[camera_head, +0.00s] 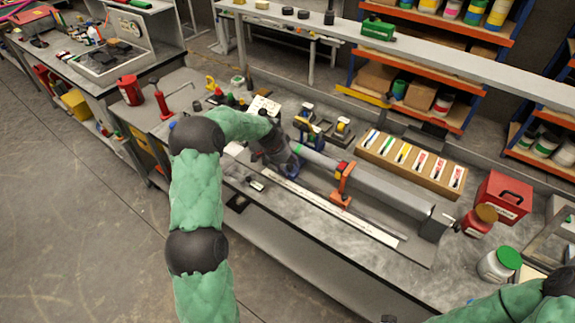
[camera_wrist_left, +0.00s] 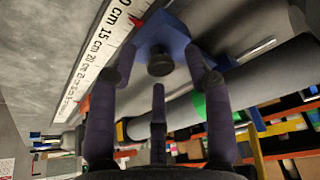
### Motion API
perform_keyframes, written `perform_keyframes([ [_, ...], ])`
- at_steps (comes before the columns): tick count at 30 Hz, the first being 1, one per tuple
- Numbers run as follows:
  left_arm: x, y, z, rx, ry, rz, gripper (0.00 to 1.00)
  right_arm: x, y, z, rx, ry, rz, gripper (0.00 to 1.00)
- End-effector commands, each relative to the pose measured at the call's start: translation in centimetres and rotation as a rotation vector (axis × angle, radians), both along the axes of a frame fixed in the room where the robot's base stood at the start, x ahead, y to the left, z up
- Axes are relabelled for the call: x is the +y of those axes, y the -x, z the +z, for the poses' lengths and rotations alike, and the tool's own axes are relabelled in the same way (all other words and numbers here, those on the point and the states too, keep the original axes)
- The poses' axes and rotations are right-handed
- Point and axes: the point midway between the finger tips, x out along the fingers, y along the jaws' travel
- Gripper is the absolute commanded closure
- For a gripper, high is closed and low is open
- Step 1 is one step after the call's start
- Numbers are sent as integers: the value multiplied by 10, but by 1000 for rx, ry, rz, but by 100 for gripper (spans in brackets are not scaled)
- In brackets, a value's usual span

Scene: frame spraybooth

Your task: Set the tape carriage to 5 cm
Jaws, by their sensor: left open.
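The tape carriage is a blue block with a dark round knob (camera_wrist_left: 160,62) on its face, seen in the left wrist view. A red pointer beside it touches the white scale (camera_wrist_left: 95,55), near a cut-off label ending in "0 cm", with 15 cm and 20 cm further down. I cannot read the exact value. My left gripper (camera_wrist_left: 160,82) is open, its dark fingers spread around the knob, with no clear grip on it. In the head view my left gripper (camera_head: 281,153) is at the left end of the scale (camera_head: 335,209) and hides most of the carriage.
A grey tube runs along the bench, with an orange bracket (camera_head: 342,182) across it. A wooden rack of cards (camera_head: 410,163) stands behind. A red box (camera_head: 502,197) and a green-lidded jar (camera_head: 499,264) are at the right. My right arm enters at bottom right.

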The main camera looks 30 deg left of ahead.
Motion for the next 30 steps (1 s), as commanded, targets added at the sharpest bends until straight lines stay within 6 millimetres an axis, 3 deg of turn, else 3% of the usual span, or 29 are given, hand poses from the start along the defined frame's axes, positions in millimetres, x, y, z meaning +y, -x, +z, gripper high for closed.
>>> perform_keyframes([
  [7, 0, 0, 0, 0, 0, 0, 52, 0, 0, 0, 0, 0, 0, 60],
  [12, 0, 0, 0, 0, 0, 0, 100, 0, 0, 0, 0, 0, 0, 60],
  [19, 4, 0, -1, 0, 0, 1, 100, 0, 0, -2, 0, 0, 0, 60],
  [30, 56, -4, -2, 0, -1, 3, 100, 0, 0, -19, 0, 0, 0, 60],
])
